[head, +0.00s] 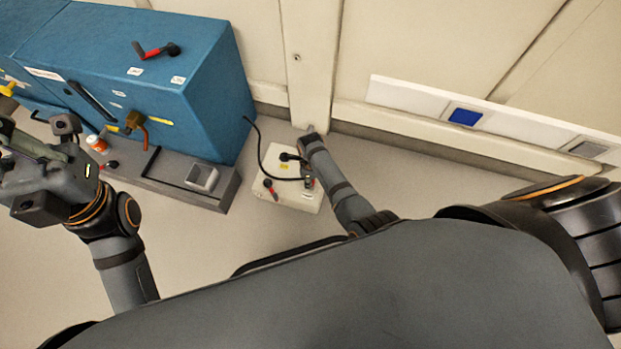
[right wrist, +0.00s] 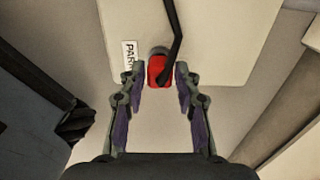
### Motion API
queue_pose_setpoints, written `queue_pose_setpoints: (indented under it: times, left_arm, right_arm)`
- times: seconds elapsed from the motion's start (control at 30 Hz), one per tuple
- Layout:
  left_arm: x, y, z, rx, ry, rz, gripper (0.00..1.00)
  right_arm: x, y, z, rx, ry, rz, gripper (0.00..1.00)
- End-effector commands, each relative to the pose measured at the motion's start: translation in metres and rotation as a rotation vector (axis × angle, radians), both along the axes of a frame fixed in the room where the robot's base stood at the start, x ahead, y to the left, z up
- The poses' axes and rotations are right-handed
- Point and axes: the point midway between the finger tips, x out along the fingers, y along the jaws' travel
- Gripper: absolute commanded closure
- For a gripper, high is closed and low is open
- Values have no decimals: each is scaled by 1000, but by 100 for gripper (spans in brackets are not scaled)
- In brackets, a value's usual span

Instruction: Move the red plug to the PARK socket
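The red plug (right wrist: 158,70) with its black cable (right wrist: 172,30) is at the white box, right beside the PARK label (right wrist: 129,56). A grey round part shows just behind it; I cannot tell how deep the plug sits. My right gripper (right wrist: 160,76) is open, with one finger on each side of the plug and a small gap at both. In the head view the white box (head: 285,200) stands on the floor, and the plug is small and partly hidden by my right arm. My left gripper (head: 45,172) is at the far left, away from the box; its fingers are unclear.
A blue cabinet (head: 205,100) with a red-and-black handle (head: 155,50) on top stands at the left. A grey ledge (head: 170,180) runs along its foot. The wall is close behind.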

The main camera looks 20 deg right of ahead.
Motion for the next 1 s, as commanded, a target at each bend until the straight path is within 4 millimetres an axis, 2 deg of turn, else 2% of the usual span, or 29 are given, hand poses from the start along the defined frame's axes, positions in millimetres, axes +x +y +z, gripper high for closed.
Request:
queue_pose_setpoints:
  times: [0.03,0.1,0.37,0.53,0.63,0.67,0.7,1.0]
  left_arm:
    - [0,0,0,0,0,0,100]
    - [0,0,0,0,0,0,100]
    - [1,0,-1,3,4,-1,100]
    - [1,0,10,3,4,-1,100]
    - [1,0,-13,2,3,-1,100]
    - [0,0,-9,2,2,-1,100]
    - [0,0,11,1,1,-1,100]
    - [0,0,69,1,1,0,100]
  right_arm:
    - [0,0,0,0,0,0,57]
    - [0,0,0,0,0,0,49]
    - [0,0,0,0,0,0,49]
    - [0,0,14,0,0,0,49]
    - [1,-2,3,7,14,-1,49]
    - [1,-2,10,12,25,-1,49]
    - [0,-1,27,12,25,0,49]
    - [0,-1,77,12,25,0,49]
